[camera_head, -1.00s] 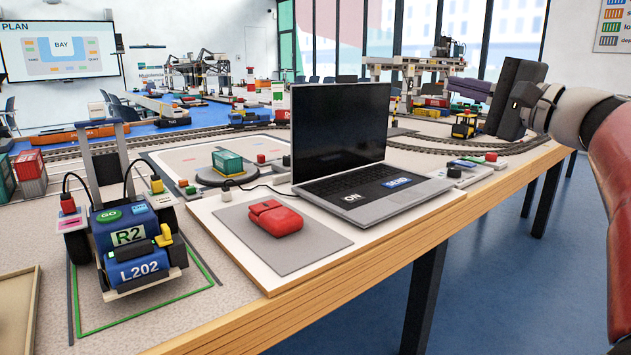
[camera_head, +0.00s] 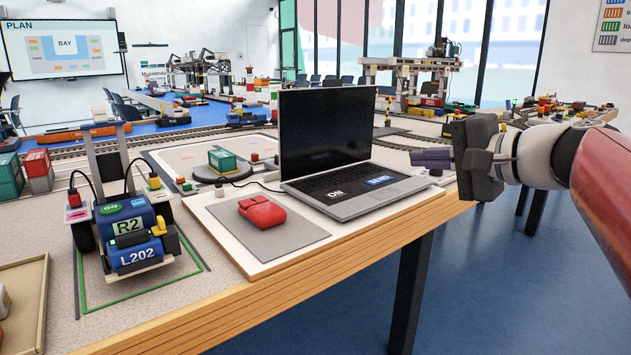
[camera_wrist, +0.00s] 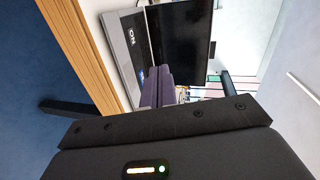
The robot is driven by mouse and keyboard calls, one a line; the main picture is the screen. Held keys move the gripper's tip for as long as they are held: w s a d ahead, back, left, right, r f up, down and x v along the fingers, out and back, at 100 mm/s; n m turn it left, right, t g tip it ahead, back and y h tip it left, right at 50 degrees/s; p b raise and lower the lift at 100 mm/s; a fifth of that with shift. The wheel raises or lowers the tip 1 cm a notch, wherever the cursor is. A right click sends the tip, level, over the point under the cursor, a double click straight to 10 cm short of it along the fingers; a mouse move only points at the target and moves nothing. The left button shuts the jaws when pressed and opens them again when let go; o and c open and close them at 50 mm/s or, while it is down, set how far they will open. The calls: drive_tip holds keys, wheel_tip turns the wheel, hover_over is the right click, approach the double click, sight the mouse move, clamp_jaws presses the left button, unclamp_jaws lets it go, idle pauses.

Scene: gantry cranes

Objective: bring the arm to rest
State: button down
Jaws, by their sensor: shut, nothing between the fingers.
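My gripper (camera_head: 432,158) is at the right of the head view, at the end of my red and grey arm. It points left toward the laptop (camera_head: 327,135) and sits beside its right edge in the picture. Its fingers are shut together with nothing between them. In the wrist view the shut purple-grey fingers (camera_wrist: 158,88) show in the middle, in front of the laptop (camera_wrist: 178,45), which appears turned on its side. No touch between gripper and laptop shows.
A red mouse (camera_head: 261,212) lies on a grey mat by the laptop. A blue L202 vehicle (camera_head: 132,236) stands at the left inside a green outline. A teal container (camera_head: 222,160) sits on a round base. Open floor (camera_head: 500,285) lies right of the wooden table edge (camera_head: 300,275).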

drive_tip(key=s+a+f+n+g+h+p, duration=0.1)
drive_tip(key=s+f+n+g+h+p, duration=0.3)
drive_tip(key=s+f+n+h, duration=0.5)
drive_tip(key=s+f+g, duration=0.2)
drive_tip(key=s+f, duration=0.9)
drive_tip(key=f, duration=0.4)
drive_tip(key=shift+s+a+h, duration=0.4)
